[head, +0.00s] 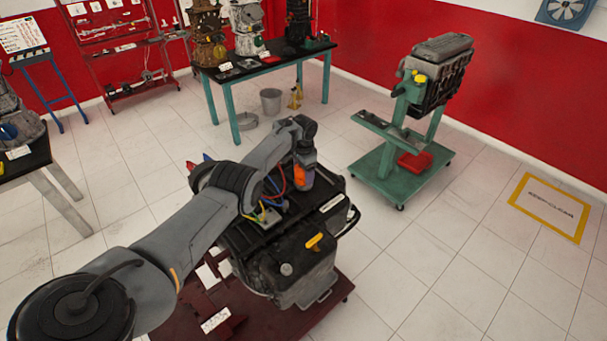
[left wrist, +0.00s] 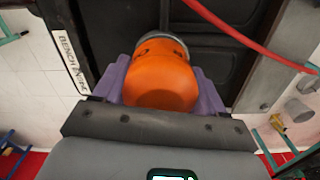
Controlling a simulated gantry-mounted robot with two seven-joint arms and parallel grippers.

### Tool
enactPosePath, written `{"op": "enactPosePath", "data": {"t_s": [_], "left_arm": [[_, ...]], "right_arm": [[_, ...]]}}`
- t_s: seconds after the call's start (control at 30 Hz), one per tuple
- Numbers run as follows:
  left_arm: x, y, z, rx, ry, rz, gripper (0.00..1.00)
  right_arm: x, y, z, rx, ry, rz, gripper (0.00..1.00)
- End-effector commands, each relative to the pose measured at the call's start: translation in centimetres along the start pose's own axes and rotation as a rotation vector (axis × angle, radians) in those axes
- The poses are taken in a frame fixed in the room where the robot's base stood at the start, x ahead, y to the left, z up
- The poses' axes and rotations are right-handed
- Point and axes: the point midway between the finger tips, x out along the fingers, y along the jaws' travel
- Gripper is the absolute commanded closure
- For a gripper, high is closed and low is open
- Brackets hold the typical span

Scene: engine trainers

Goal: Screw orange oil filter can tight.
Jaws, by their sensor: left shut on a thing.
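The orange oil filter can (left wrist: 161,82) fills the middle of the left wrist view. Its far end has a grey rim against the dark side of the engine. My left gripper (left wrist: 160,85) is shut on the can, with one purple finger on each side. In the head view the can (head: 299,174) is a small orange patch under my left wrist, and my left gripper (head: 303,178) covers part of it. The black bench engine (head: 290,242) stands on a dark red stand. My right gripper is not in view.
A red cable (left wrist: 225,22) crosses near the can in the left wrist view.

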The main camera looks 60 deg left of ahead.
Motion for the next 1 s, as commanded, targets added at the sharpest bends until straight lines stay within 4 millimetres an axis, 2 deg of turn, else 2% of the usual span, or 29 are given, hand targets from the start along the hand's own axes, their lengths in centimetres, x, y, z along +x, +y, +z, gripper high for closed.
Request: {"op": "enactPosePath", "data": {"t_s": [0.7,1.0], "left_arm": [[0.2,0.0,0.0,0.678,0.0,-0.002,0.59],[0.1,-0.1,0.1,0.913,0.0,-0.002,0.59]], "right_arm": [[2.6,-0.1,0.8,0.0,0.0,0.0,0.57],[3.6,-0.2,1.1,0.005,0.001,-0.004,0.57]]}}
